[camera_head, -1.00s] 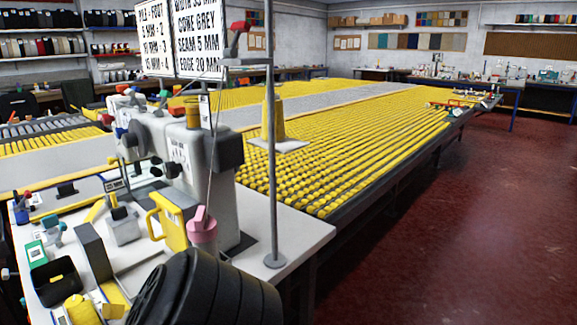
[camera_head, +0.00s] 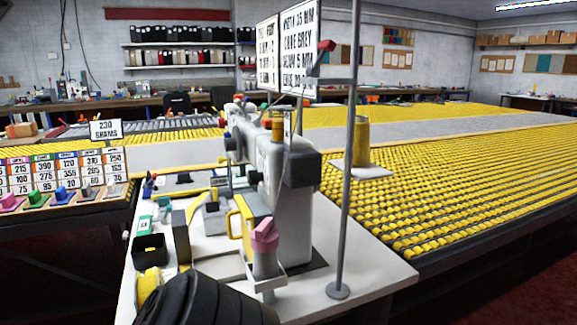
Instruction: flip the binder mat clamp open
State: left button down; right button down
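The binder machine (camera_head: 292,200), a grey-white sewing-type machine, stands on a white table (camera_head: 375,268) in the middle. A yellow looped handle (camera_head: 236,226) is on its near side, beside a pink knob-like part (camera_head: 265,236). Small metal and dark parts crowd the work area left of the machine. I cannot tell which part is the mat clamp or whether it is shut. Neither of my grippers is in view.
A dark ribbed rounded shape (camera_head: 205,300) covers the table's near left corner. A thin grey pole (camera_head: 347,200) rises from the table's right side. A wide table of yellow rows (camera_head: 440,185) lies right and behind. A colourful numbered rack (camera_head: 60,180) stands left.

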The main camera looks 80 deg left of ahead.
aim_at(154, 176)
jog(key=u, duration=3.4)
jog(key=k, duration=0.6)
jog(key=u, duration=0.95)
jog(key=i, duration=1.3)
jog(key=u, duration=0.3)
jog(key=i, duration=1.45)
jog(key=z, duration=1.1)
jog(key=i, duration=0.4)
jog(key=z, duration=0.3)
